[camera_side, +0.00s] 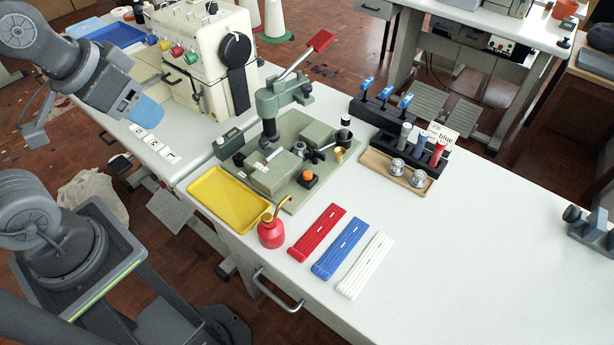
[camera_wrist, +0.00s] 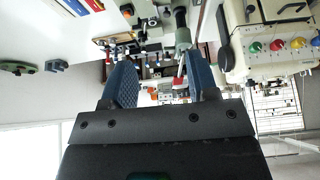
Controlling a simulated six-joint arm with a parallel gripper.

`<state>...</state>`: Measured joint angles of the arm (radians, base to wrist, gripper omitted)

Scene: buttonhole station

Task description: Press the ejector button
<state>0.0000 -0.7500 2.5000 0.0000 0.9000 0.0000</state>
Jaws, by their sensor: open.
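An orange button (camera_side: 307,175) on a small black box sits near the front right of the green press plate (camera_side: 303,198); it is the one clear push button there, though I cannot read a label. The green press (camera_side: 268,105) with a red-handled lever (camera_side: 319,41) stands behind it. My gripper (camera_side: 147,113) hangs at the upper left in the side view, in front of the sewing machine, well apart from the button. In the wrist view my gripper (camera_wrist: 160,80) shows two blue fingers spread apart with nothing between them.
A yellow tray (camera_side: 229,199), a red oil can (camera_side: 271,232) and red, blue and white strips (camera_side: 338,250) lie in front of the plate. The cream sewing machine (camera_side: 196,62) is behind left. A black rack (camera_side: 430,155) stands at right.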

